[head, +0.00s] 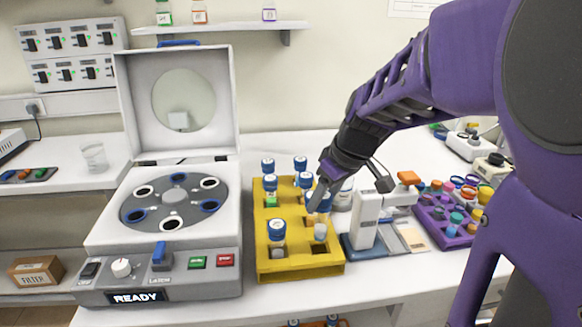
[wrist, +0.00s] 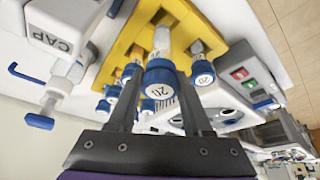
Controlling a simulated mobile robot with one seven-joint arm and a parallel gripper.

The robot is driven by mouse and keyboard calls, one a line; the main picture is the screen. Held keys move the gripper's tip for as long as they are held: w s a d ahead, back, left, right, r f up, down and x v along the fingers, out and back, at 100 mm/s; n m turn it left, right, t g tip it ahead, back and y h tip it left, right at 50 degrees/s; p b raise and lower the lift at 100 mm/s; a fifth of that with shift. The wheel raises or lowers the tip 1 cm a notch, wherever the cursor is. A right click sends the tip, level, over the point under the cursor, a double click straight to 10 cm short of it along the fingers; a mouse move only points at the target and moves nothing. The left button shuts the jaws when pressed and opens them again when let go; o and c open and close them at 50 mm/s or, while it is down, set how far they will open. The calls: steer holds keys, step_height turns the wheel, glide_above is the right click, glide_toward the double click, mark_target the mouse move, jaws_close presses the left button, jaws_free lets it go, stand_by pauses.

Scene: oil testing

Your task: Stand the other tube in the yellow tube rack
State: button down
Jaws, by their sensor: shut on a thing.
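My gripper (head: 318,200) is shut on a blue-capped clear tube (head: 320,230), over the front right part of the yellow tube rack (head: 300,263). Another blue-capped tube (head: 277,230) stands in the rack's front left. Several more blue-capped tubes (head: 268,165) stand toward the back. The rack also shows in the wrist view (wrist: 198,22).
A white centrifuge (head: 160,262) with its lid open and READY on its display stands left of the rack. A white device with an orange top (head: 366,222) stands close on the right, then a purple rack (head: 450,238) of colored caps. The rack's front edge is near the counter edge.

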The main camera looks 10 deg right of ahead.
mark_target(321, 222)
steer(key=shift+f+b, duration=0.3)
steer(key=shift+f, duration=0.3)
steer(key=shift+f+b, duration=1.35)
stand_by(1.0)
steer(key=shift+f, duration=1.2)
stand_by(0.7)
steer(key=shift+c, duration=1.2)
jaws_free()
